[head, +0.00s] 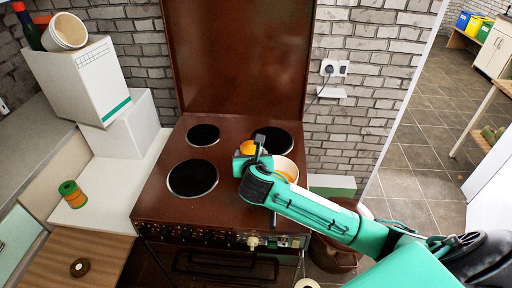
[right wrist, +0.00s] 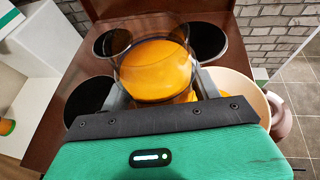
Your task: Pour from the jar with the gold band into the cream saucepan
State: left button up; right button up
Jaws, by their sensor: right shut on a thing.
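A clear glass jar (right wrist: 152,68) with orange contents is between the fingers of my right gripper (right wrist: 160,92). The gripper is shut on it, above the brown stove top. In the head view the jar's orange contents (head: 248,147) show just beyond the gripper. I cannot make out a gold band, and the jar's lower part is hidden. The cream saucepan (head: 285,165) stands on the stove's front right area, partly behind my right arm; some orange shows inside it. Its cream rim also shows in the right wrist view (right wrist: 245,88), right of the jar. My left gripper is not in view.
The stove (head: 225,205) has dark hotplates, with bare ones at left and back, and a raised lid behind. A green-and-orange container (head: 73,194) stands on the white counter at left. White boxes (head: 80,75) with a tub (head: 67,31) on top stand behind it.

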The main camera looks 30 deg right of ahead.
jog(key=w+d+m+g+h+p, duration=0.5)
jog(key=w+d+m+h+p, duration=0.1)
jog(key=d+m+h+p, duration=0.1)
jog(key=s+a+m+g+p, duration=0.1)
jog(key=m+g+p, duration=0.1)
jog(key=s+a+f+m+g+p, duration=0.1)
jog(key=m+g+p, duration=0.1)
jog(key=p, duration=0.1)
jog(key=s+a+f+m+g+h+p, duration=0.1)
jog(key=a+m+g+p, duration=0.1)
jog(key=shift+f+p, duration=0.2)
jog(key=shift+p, duration=0.2)
jog(key=shift+s+d+r+m, duration=0.1)
jog(key=shift+s+m, duration=0.05)
jog(key=shift+m, duration=0.35)
jog(key=shift+s+r+m+t+y, duration=0.1)
jog(key=shift+r+m+t+y, duration=0.25)
jog(key=shift+m+t+y, duration=0.7)
jog(key=shift+r+m+t+y, duration=0.3)
jog(key=shift+m+t+y, duration=0.65)
jog(key=shift+m+t, duration=0.15)
